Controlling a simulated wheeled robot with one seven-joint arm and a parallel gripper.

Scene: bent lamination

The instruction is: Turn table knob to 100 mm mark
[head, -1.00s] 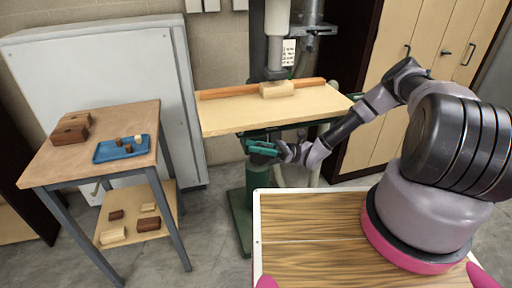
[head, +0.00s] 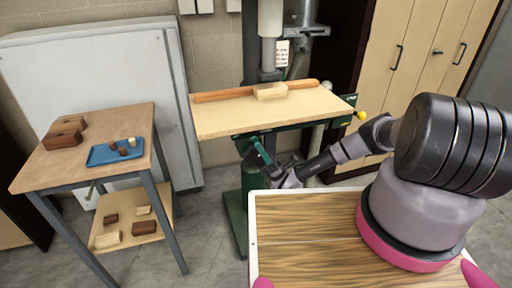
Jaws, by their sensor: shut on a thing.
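The machine table (head: 225,118) is a pale wooden board on a green stand, in the middle of the head view. A green crank handle (head: 261,151), likely the table knob, sticks out below its front edge. My gripper (head: 270,168) is at the lower end of this handle, below the table, and is shut on it. The fingers are small and partly hidden here. A yellow ball knob (head: 361,115) shows at the table's right end, apart from my gripper. No millimetre scale or 100 mm mark can be read.
An orange-brown fence (head: 222,95) and a pale block (head: 270,92) lie on the table. A side bench (head: 50,172) at left holds a blue tray (head: 103,156) and wooden blocks. Wooden cabinets (head: 425,40) stand behind at right. Floor is free between bench and machine.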

